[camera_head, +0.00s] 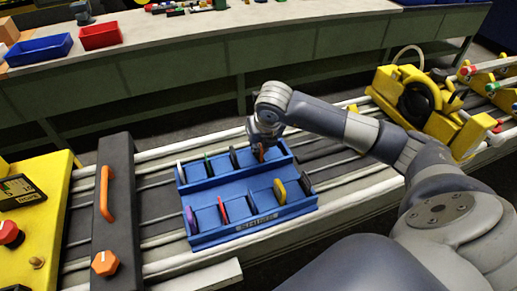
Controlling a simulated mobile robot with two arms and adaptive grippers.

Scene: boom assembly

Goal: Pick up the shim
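A blue shim tray (228,187) lies on the rail bench in the middle of the head view, with a label on its front face. Thin coloured shims stand upright in two rows of slots. The back row shows a green shim (209,165), a dark one and an orange shim (261,154). The front row shows a purple shim (190,219), a red shim (222,209) and a yellow shim (279,191), among dark ones. My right gripper (262,145) points down over the back row, at the orange shim. Its fingers are too small and covered to judge. My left gripper is out of view.
A dark block with an orange handle (106,193) and a yellow control panel (35,215) stand left of the tray. A yellow machine (430,105) is on the right. A back table holds a blue bin (38,50) and a red bin (100,36).

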